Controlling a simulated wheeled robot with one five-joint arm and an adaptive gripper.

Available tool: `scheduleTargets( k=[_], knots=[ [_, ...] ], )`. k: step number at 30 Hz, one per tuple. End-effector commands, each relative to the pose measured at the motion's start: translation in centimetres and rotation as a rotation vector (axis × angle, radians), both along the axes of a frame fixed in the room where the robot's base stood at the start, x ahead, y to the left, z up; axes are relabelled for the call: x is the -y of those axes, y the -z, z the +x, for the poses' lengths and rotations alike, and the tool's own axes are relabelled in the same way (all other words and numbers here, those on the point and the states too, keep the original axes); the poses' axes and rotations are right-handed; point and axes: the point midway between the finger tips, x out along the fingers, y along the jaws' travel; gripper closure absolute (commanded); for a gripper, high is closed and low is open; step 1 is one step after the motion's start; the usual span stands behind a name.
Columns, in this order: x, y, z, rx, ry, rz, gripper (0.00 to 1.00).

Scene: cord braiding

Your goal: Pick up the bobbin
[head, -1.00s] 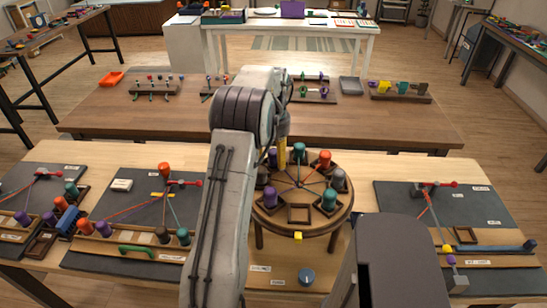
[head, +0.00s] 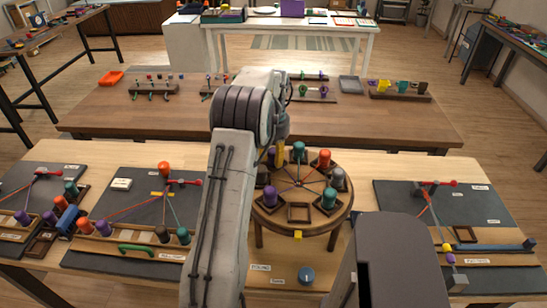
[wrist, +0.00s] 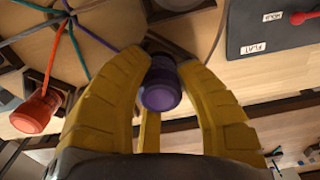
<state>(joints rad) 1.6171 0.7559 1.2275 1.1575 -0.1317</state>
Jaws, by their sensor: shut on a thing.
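In the wrist view, my gripper (wrist: 165,88) has its yellow fingers closed around a purple bobbin (wrist: 160,85). A dark part shows just beyond the bobbin; I cannot tell whether the bobbin is still seated. In the head view, one yellow finger (head: 280,155) shows at the back left of the round wooden braiding stand (head: 272,218), and the held bobbin is hidden there. An orange bobbin (wrist: 36,112) stands apart from the fingers in the wrist view. Another purple bobbin (head: 270,196) is at the stand's front left.
Teal (head: 298,150), orange (head: 324,159) and grey bobbins ring the stand, with cords meeting at its middle. An empty square frame (head: 299,212) is at its front. Dark boards (head: 405,235) with cords lie on both sides. A brown table (head: 380,130) stands behind.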

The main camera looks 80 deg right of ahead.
Motion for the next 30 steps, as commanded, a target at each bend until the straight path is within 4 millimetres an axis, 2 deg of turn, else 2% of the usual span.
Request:
scheduleTargets(
  k=[1,4,17,22,26,30],
  knots=[
    [0.0,0.0,0.0,0.0,0.0,0.001,0.91],
    [0.0,0.1,0.0,0.0,0.0,0.001,1.0],
    [0.0,-0.5,0.0,0.0,0.0,0.002,1.0],
    [0.1,-2.2,0.0,0.0,0.0,-0.003,1.0],
    [0.1,-4.4,-0.3,0.0,0.002,-0.003,1.0],
    [0.3,-6.0,-3.4,0.0,0.007,-0.002,1.0]
  ],
)
